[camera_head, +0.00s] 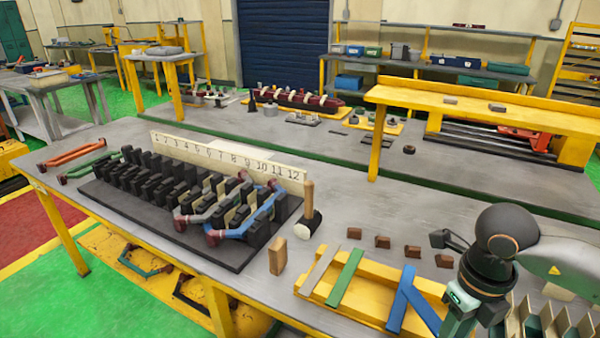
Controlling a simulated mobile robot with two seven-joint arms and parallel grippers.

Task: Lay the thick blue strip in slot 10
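Two blue strips meet in a V on the yellow rack: one (400,300) slants down to the left, the other (424,308) down to the right. I cannot tell which is thicker. A blue coil (240,229) and a grey coil (200,216) lie across the right-hand slots. My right gripper (465,303) points down at the lower right, beside the rack; its fingertips are hidden or out of frame. My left gripper is not in view.
The yellow rack (375,307) also holds a grey strip (318,268) and a green strip (345,277). A mallet (308,205) and a wooden block (278,256) stand between block and rack. Several small brown blocks (382,242) line up behind the rack. Beige bins (555,322) are at bottom right.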

